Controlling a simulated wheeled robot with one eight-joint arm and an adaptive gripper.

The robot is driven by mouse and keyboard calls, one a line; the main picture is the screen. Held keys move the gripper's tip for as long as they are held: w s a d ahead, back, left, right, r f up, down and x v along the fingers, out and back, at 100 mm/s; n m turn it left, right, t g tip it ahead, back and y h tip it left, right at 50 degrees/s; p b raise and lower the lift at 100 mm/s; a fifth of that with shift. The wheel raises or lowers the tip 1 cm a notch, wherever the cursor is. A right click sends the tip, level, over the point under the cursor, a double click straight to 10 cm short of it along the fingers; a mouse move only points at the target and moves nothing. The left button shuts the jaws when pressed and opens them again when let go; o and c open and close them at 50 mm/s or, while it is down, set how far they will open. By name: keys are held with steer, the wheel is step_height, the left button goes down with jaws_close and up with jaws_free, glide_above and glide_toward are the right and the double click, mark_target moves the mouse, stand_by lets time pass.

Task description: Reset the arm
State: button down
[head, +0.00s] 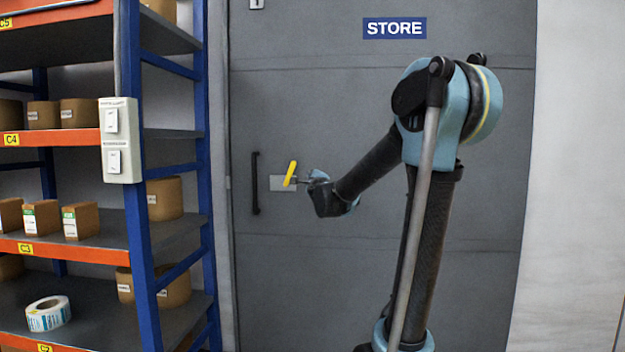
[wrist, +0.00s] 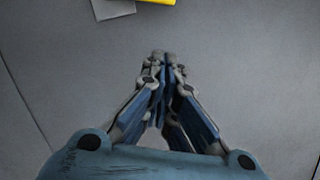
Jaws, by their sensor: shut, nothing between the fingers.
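My arm reaches from the right across the grey door in the head view, bent at its elbow. My gripper (head: 302,181) is at the end, in front of the door beside a yellow handle (head: 290,173). In the wrist view my gripper (wrist: 163,58) is shut, its fingertips together with nothing between them. The yellow handle (wrist: 158,2) shows at the top edge there, beyond the fingertips and apart from them in the picture. I cannot tell the exact gap between them.
The door (head: 375,120) carries a STORE sign (head: 394,28), a light plate (head: 283,184) and a black pull bar (head: 255,183). A shelf rack (head: 138,200) with boxes and a label roll (head: 48,313) stands left; a switch box (head: 121,140) is on its post.

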steer(key=shift+s, duration=0.3)
steer(key=shift+d, duration=0.1)
steer(key=s+d+f+m+g+h, duration=0.25)
steer(key=s+d+m+h, duration=0.45)
steer(key=d+m, duration=0.65)
steer(key=s+d+f+m+g+h, duration=0.2)
steer(key=s+d+f+m+g, duration=0.45)
steer(key=s+f+m, duration=0.75)
steer(key=s+f+m+g+y, duration=0.3)
steer(key=s+f+m+g, duration=0.1)
steer(key=s+f+m, duration=0.75)
steer(key=s+a+f+m+g+y, duration=0.2)
steer(key=s+a+f+m, duration=0.2)
steer(key=s+m, duration=0.1)
steer(key=s+a+f+m+g+y, duration=0.2)
steer(key=s+a+f+m+y, duration=0.1)
steer(key=s, duration=0.5)
steer(key=a+m, duration=0.1)
steer(key=m, duration=0.1)
steer(key=shift+s+f+m, duration=0.2)
steer(key=shift+f+m, duration=0.1)
steer(key=shift+f, duration=0.05)
